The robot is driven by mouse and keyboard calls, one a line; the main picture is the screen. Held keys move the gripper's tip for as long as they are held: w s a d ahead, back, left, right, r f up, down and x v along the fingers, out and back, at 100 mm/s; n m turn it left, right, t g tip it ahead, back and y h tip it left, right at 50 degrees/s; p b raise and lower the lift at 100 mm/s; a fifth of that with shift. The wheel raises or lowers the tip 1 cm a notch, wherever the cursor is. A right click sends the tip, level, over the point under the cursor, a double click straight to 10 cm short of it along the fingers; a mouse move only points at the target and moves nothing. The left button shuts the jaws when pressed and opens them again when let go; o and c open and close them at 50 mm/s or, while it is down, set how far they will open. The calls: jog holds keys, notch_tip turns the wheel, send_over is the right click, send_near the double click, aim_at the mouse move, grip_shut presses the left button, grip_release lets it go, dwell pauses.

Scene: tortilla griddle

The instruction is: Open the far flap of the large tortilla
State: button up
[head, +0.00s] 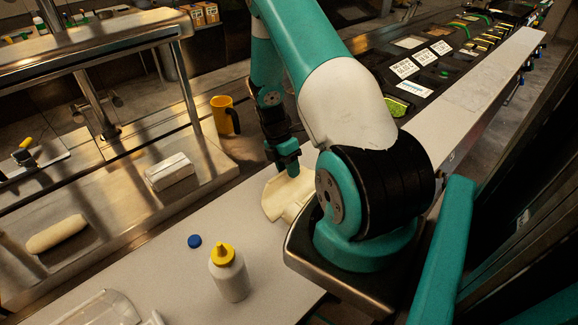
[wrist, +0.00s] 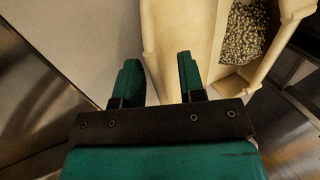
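The large tortilla (head: 276,198) is cream coloured and lies on the pale counter, partly hidden by my arm in the head view. In the wrist view the tortilla (wrist: 178,30) is a box-like folded shape with raised walls. A speckled filling (wrist: 243,32) shows inside it. I cannot tell for certain which panel is the far flap. Contact cannot be told. In the head view my gripper (head: 286,165) is just above the tortilla.
A white bottle with yellow cap (head: 229,275) and a blue cap (head: 194,241) are on the near counter. A yellow mug (head: 223,115), a white block (head: 169,171) and a pale roll (head: 57,233) are to the left. A metal shelf (head: 90,45) overhangs there.

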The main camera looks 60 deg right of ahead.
jog(key=shift+s+f, duration=0.1)
jog(key=shift+f, duration=0.15)
grip_shut()
jog(key=shift+f+b, duration=0.35)
jog(key=shift+b, duration=0.1)
grip_release()
jog(key=shift+r, duration=0.1)
jog(key=b+v, duration=0.3)
jog(key=v, duration=1.4)
jog(key=shift+w+r+b, duration=0.2)
jog(key=shift+w+b, duration=0.05)
jog(key=shift+b, duration=0.15)
